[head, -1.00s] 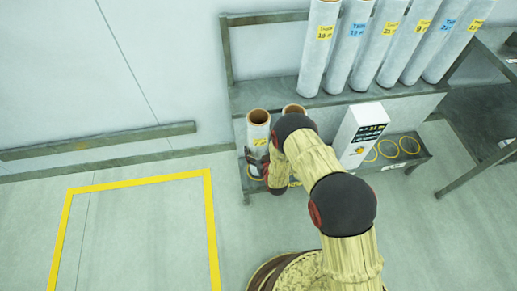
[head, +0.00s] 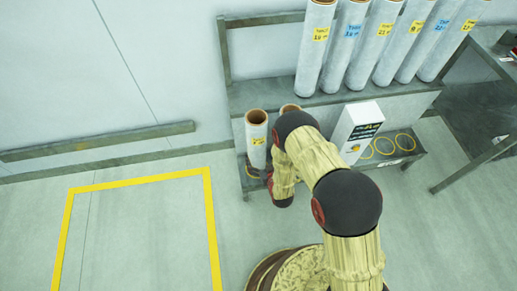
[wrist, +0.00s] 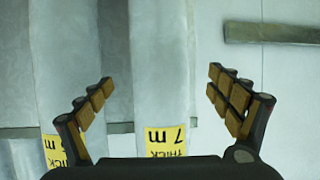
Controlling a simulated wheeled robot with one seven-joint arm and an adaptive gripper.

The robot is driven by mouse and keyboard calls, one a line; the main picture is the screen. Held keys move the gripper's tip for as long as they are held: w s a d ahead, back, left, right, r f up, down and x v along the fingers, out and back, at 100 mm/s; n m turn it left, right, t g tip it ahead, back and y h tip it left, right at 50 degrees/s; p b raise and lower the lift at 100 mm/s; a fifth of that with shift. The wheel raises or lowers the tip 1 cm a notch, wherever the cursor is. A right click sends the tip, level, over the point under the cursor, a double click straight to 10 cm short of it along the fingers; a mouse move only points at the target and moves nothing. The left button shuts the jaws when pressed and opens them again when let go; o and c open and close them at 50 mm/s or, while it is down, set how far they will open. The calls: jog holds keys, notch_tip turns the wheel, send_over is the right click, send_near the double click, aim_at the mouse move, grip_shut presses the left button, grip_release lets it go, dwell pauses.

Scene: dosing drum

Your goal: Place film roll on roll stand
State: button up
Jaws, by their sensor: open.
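A short film roll (head: 257,140) with a brown core and a yellow label stands upright at the left end of the low roll stand (head: 417,152). A second short roll (head: 290,109) stands to its right, partly hidden by my arm. In the wrist view, a pale roll (wrist: 160,100) with a yellow "7 m" label shows between the spread fingers of my gripper (wrist: 161,78). The gripper is open, with visible gaps to the roll on both sides. In the head view my arm hides most of the gripper.
A white box (head: 357,133) stands on the low stand, with empty yellow rings (head: 383,146) to its right. Several tall labelled rolls (head: 353,45) stand on the upper shelf (head: 255,97). A table (head: 480,120) is at the right. The yellow-outlined floor area (head: 145,182) is clear.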

jog(key=p+v, duration=0.1)
jog(key=v, duration=0.3)
dwell(0.5)
